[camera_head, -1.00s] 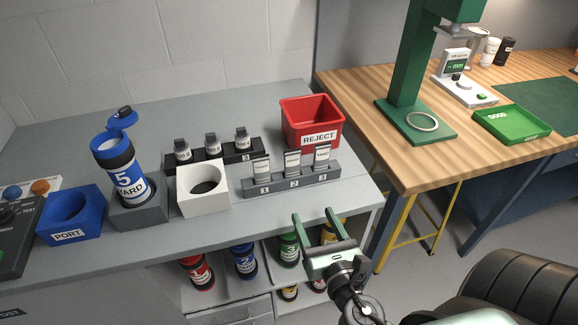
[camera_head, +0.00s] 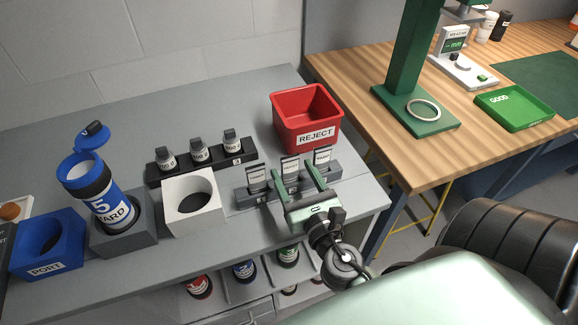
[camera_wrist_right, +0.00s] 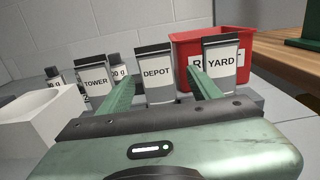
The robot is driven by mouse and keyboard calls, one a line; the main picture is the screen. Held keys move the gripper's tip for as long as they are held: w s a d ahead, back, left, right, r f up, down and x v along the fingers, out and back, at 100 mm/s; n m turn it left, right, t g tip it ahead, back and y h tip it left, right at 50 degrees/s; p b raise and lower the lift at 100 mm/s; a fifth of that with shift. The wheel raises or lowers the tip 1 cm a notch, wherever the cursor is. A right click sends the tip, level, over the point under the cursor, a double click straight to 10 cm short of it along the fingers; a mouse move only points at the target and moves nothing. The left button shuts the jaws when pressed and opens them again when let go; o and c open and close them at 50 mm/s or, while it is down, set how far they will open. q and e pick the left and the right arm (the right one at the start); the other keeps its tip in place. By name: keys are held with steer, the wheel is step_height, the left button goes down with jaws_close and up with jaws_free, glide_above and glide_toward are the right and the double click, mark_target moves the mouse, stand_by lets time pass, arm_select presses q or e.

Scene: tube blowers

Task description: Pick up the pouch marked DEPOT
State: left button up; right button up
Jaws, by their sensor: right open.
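The DEPOT pouch (camera_wrist_right: 157,88) is a white and dark grey packet standing upright between the TOWER pouch (camera_wrist_right: 94,82) and the YARD pouch (camera_wrist_right: 220,66) in the right wrist view. In the head view it is the middle pouch (camera_head: 290,166) in the grey slotted rack (camera_head: 243,199). My right gripper (camera_head: 290,171) is open, with one finger to each side of the DEPOT pouch as seen from the wrist. I cannot tell whether the fingers reach the pouch. My left gripper is out of view.
A red REJECT bin (camera_head: 307,117) stands behind the rack. A white holder (camera_head: 192,204) is left of it, then a tilted blue YARD tube (camera_head: 100,195) and a blue PORT holder (camera_head: 47,244). A black rack (camera_head: 185,167) with several small containers stands behind.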

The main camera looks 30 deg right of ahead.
mark_target(291, 170)
steer(key=p+x, duration=0.1)
steer(key=x, duration=0.3)
steer(key=shift+w+a, duration=0.1)
steer(key=shift+w, duration=0.05)
steer(key=shift+w+p, duration=0.3)
steer(key=shift+w, duration=0.05)
steer(key=shift+w+f, duration=0.1)
jaws_close()
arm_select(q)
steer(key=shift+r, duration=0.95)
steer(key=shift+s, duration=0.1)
